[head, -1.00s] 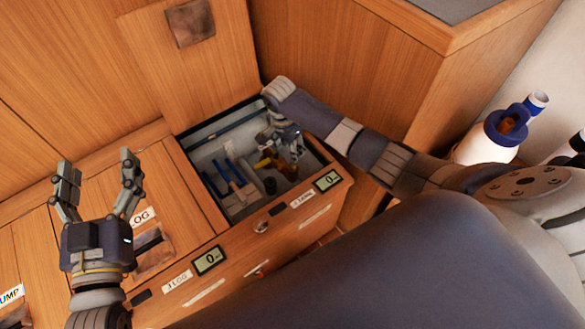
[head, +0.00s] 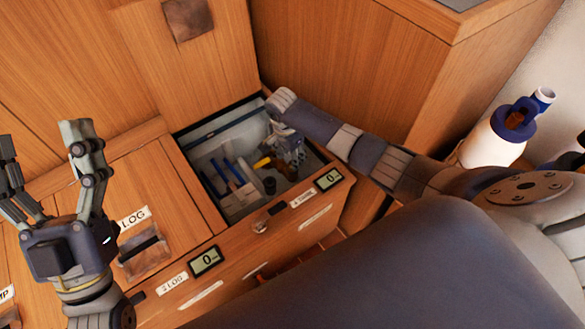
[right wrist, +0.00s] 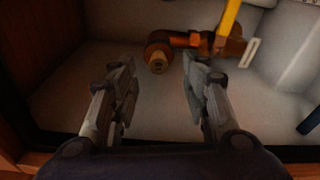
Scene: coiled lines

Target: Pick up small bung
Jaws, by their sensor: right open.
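A small dark upright cylinder (head: 269,185), possibly the small bung, stands in the open compartment (head: 212,208) near its front side. I cannot pick it out for sure in the right wrist view. My right gripper (head: 287,150) reaches into the compartment from the right, behind this cylinder. In the right wrist view the right gripper (right wrist: 158,85) is open, with nothing between its fingers. A brown fitting (right wrist: 158,57) with a yellow handle (right wrist: 228,22) lies beyond the fingertips. My left gripper (head: 45,165) is open and empty above the closed lids at left.
Blue-handled tools (head: 235,172) lie left of the cylinder in the compartment. Its wooden lid (head: 180,65) stands raised behind. Wooden walls enclose the back and right. A front panel with small displays (head: 205,261) borders it. A white bottle (head: 495,140) stands far right.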

